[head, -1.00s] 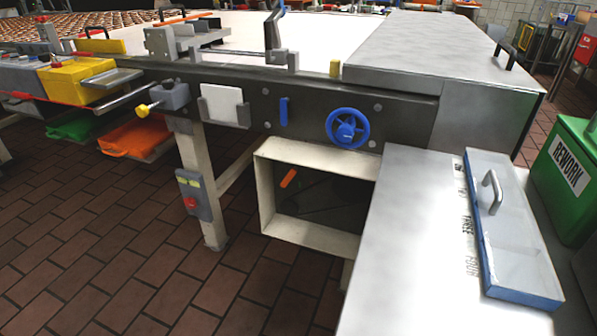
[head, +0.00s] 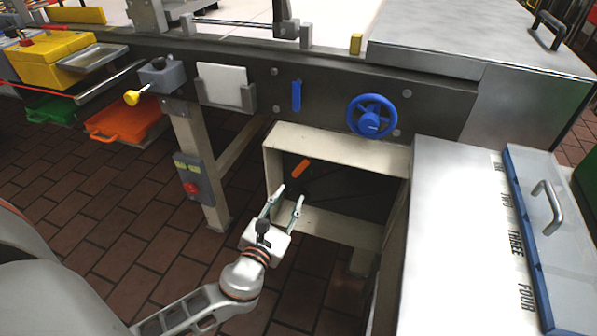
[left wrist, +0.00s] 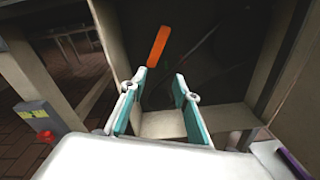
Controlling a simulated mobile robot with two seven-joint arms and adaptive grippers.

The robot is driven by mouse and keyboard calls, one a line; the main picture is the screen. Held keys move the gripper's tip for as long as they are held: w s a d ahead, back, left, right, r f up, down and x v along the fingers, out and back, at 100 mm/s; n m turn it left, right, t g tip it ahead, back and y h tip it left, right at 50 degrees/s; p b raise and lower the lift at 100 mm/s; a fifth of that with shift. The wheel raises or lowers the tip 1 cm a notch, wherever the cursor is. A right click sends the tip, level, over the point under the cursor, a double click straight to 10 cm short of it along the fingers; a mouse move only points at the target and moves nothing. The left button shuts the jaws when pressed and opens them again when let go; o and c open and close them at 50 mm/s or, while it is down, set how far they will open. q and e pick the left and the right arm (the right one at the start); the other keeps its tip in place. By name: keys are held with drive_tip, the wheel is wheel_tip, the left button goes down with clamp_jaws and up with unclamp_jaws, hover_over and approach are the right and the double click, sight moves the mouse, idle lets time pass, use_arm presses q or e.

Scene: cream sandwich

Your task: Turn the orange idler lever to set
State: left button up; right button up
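The orange idler lever (head: 300,168) is a short tilted bar inside the cream-framed opening (head: 335,143) under the machine's dark side rail. It also shows in the left wrist view (left wrist: 158,46), tilted, beyond the fingertips. My left gripper (head: 289,192) is at the front of this opening, below the lever and apart from it. Its two teal-lined fingers are spread, with nothing between them; they also show in the left wrist view (left wrist: 160,82). The lever's pivot and any set mark cannot be made out. My right gripper is not in view.
A blue handwheel (head: 371,116) and a blue lever (head: 296,96) are on the rail above. A post with a red-button box (head: 194,180) stands left of the opening. A steel counter (head: 455,230) bounds the right. Brick floor lies open in front.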

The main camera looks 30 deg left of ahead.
sight(297, 172)
use_arm(q)
drive_tip(key=w+a, duration=0.1)
drive_tip(key=w, duration=0.1)
drive_tip(key=w+a+m, duration=0.1)
drive_tip(key=w, duration=0.2)
drive_tip(key=w+r+m+b, duration=0.1)
drive_tip(key=w, duration=0.2)
drive_tip(key=shift+a+r+y, duration=0.1)
drive_tip(key=shift+a+y, duration=0.2)
drive_tip(key=shift+a, duration=0.1)
drive_tip(key=shift+w+a+r, duration=0.1)
drive_tip(key=shift+w+a, duration=0.05)
drive_tip(key=shift+w, duration=0.4)
clamp_jaws()
